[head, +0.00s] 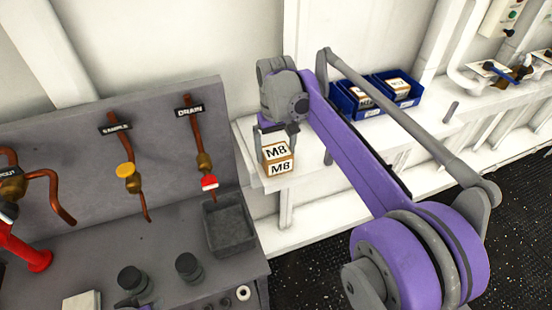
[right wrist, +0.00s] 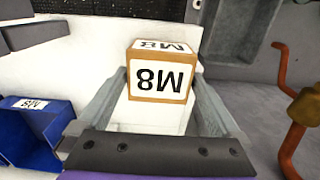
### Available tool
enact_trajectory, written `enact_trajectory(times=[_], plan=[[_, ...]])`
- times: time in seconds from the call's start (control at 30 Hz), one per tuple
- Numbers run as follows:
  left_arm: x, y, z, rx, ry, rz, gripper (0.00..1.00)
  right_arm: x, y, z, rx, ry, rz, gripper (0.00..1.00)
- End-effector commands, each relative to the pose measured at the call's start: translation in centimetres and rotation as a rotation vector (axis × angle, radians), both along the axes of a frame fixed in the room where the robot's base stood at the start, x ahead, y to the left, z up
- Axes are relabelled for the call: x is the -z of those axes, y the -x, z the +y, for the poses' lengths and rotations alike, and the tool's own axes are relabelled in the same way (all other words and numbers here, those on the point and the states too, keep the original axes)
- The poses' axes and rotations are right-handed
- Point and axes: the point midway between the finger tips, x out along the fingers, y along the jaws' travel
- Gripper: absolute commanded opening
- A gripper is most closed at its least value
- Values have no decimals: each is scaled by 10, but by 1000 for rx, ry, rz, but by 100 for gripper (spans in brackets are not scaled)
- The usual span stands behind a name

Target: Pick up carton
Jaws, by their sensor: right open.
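The carton (head: 278,158) is a small tan box with white labels reading M8 on its top and side. It stands on the white shelf (head: 312,148), near the shelf's left end. My right gripper (head: 276,140) is open above and around the carton, pointing down. In the right wrist view, the carton (right wrist: 160,80) sits between the tips of the two grey fingers (right wrist: 160,82). I cannot tell whether either finger touches it.
Blue bins (head: 362,98) with small boxes stand farther along the shelf; one bin (right wrist: 28,130) shows at the wrist view's left. A grey bench with copper pipes, valves and a dark basin (head: 230,228) lies left of the carton. Speckled black floor (head: 320,272) lies below.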

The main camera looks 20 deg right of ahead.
Motion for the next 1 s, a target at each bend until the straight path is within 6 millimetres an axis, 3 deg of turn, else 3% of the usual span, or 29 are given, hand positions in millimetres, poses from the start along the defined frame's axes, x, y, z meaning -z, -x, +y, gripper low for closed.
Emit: enact_trajectory(times=[0.2, 0.47, 0.9, 1.0], plan=[[1, 0, 0, 0, 0, 1, 50, 27, 2, 0, 0, 0, 0, 100], [1, 0, 0, 0, 0, 1, 50, 29, 2, 0, 0, 0, 0, 100], [1, 0, 0, 0, 0, 1, 50, 29, 2, 0, 0, 0, 0, 21], [1, 0, 0, 0, 0, 1, 50, 28, 2, 0, 0, 0, 0, 18]])
